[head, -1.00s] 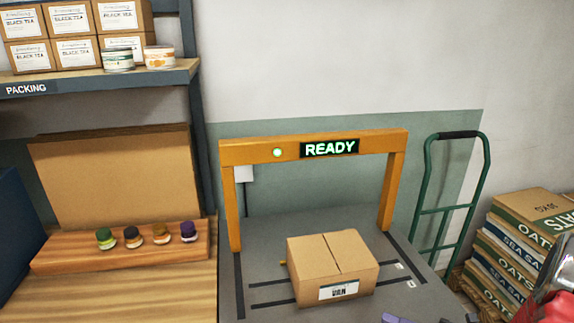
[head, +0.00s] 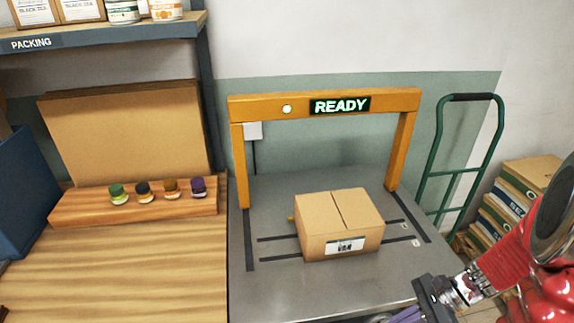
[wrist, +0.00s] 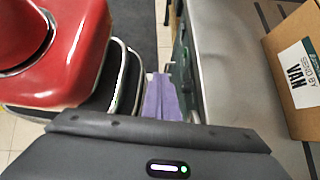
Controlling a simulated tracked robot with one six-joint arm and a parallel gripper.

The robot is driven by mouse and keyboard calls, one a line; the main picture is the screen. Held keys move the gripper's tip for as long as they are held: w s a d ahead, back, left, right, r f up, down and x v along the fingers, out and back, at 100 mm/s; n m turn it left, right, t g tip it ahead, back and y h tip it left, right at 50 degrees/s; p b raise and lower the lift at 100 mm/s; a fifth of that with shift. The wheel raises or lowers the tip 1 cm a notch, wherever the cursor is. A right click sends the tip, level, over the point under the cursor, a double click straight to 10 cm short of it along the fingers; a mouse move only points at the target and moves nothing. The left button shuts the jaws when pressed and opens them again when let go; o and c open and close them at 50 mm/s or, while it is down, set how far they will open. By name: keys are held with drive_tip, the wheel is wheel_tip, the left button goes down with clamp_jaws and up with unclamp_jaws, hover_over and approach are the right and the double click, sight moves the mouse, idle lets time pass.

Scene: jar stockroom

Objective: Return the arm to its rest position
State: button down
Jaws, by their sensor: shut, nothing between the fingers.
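My gripper (head: 408,315) shows at the bottom edge of the head view, over the front right of the grey table, its purple fingers partly cut off by the frame. In the wrist view the purple fingers of my gripper (wrist: 166,98) lie close together with nothing between them, beside the table's edge. My red arm comes in from the right of the head view.
The orange frame (head: 270,104) with a READY sign spans the grey table (head: 290,290). At left, a wooden rack (head: 85,207) holds several small jars, below the packing shelf (head: 110,33).

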drive_tip(key=s+a+r+n+t+h, duration=0.1)
drive_tip(key=a+r+n+t+h, duration=0.2)
drive_tip(key=r+n, duration=0.6)
drive_tip(key=s+a+r+n+t+h, duration=0.2)
drive_tip(key=a+r+n+t+h, duration=0.1)
drive_tip(key=r+n, duration=0.6)
wheel_tip(320, 180, up, 4)
drive_tip(key=a+h, duration=0.1)
drive_tip(key=h, duration=0.1)
drive_tip(key=shift+a+f+h, duration=0.25)
drive_tip(key=shift+a+h, duration=0.15)
